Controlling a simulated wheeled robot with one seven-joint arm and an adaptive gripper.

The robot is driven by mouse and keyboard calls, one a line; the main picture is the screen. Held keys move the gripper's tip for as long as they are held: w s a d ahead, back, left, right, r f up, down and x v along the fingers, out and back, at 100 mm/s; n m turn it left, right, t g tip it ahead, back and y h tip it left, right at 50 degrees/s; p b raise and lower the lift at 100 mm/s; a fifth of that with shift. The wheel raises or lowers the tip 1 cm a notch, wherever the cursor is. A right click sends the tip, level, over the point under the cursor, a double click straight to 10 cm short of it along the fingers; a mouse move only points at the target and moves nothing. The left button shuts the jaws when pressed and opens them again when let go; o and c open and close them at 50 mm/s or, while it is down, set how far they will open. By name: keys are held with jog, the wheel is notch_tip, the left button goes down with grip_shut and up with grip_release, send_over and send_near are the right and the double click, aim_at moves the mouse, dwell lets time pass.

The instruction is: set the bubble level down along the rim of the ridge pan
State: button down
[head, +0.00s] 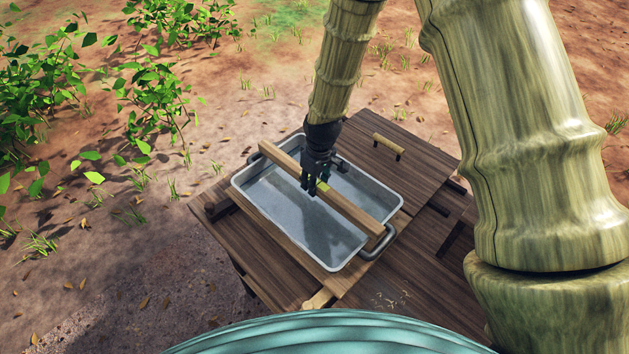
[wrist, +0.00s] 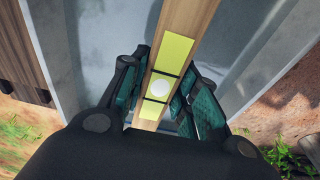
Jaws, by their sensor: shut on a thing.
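The bubble level is a long pale wooden bar (head: 350,213) with a yellow-green vial window at its middle. It also shows in the wrist view (wrist: 188,18), where a white bubble sits between two dark lines. My gripper (head: 314,184) is shut on the level around its middle; its green-padded fingers flank the bar in the wrist view (wrist: 160,92). The ridge pan (head: 281,226) is a grey metal tray holding a pale, shiny liquid. The level spans the pan lengthwise over its middle, roughly parallel to the long sides. I cannot tell whether its ends touch the rim.
The pan stands on a dark wooden table (head: 262,258). A metal loop handle (head: 381,244) sticks out at the pan's near right end. A wooden bar handle (head: 388,142) is on the boards behind right. Leafy bushes (head: 150,90) grow at left on bare ground.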

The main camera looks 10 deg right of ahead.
jog(key=shift+f, duration=0.2)
jog(key=c, duration=1)
grip_release()
jog(key=shift+r, duration=0.1)
notch_tip(320, 180, up, 12)
jog(key=s, duration=0.1)
jog(key=shift+d, duration=0.4)
jog(key=shift+s, duration=0.1)
notch_tip(320, 180, up, 5)
jog(key=p, duration=0.3)
jog(key=shift+p, duration=0.3)
jog(key=shift+s+f, duration=0.1)
jog(key=shift+f, duration=0.1)
